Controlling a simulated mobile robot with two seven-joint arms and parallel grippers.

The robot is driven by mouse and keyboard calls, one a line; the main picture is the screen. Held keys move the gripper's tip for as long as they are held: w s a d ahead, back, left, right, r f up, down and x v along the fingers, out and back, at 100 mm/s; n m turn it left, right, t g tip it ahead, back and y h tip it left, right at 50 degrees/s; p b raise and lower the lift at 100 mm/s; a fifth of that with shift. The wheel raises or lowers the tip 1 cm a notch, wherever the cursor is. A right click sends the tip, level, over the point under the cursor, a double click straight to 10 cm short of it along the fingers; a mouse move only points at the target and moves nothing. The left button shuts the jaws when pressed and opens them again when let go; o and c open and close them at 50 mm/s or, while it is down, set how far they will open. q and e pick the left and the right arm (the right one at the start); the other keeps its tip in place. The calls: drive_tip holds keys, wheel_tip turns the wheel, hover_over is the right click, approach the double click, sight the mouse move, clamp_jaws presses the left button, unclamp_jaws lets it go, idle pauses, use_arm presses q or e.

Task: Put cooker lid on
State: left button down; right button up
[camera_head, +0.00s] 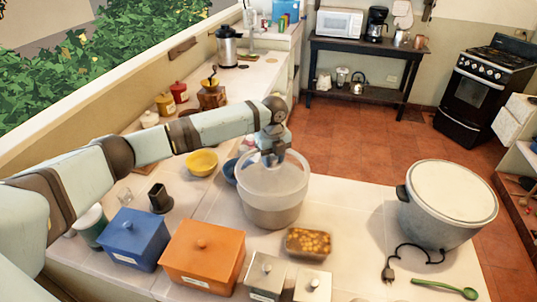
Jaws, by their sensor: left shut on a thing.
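The cooker (445,222) is a large grey pot with a dark side handle, standing on the right of the counter. Its round top shows pale cream; I cannot tell its inside clearly. A translucent round lid (284,181) shows in the middle, to the left of the cooker and apart from it. My left gripper (273,158) points down and is shut on the top of the lid; the grip point is partly hidden by the fingers. Below the lid's rim a pale rounded shape shows; I cannot tell whether it is a separate bowl. My right gripper is not in view.
A blue box (134,238), an orange box (203,255) and metal canisters (265,275) line the front edge. A food container (309,243), a black plug and cord (412,258) and a green spoon (447,287) lie near the cooker.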

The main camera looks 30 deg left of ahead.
use_arm(q)
drive_tip(key=shift+d+f+b, duration=0.1)
drive_tip(key=shift+f+b, duration=0.55)
drive_tip(key=shift+b, duration=0.15)
drive_tip(key=shift+f+b, duration=0.5)
drive_tip(key=shift+b, duration=0.15)
wheel_tip(320, 180, down, 2)
drive_tip(key=b, duration=0.2)
drive_tip(key=shift+f+b, duration=0.1)
drive_tip(key=shift+b, duration=0.3)
drive_tip(key=shift+p, duration=0.4)
drive_tip(key=shift+f, duration=0.15)
drive_tip(key=shift+p, duration=0.4)
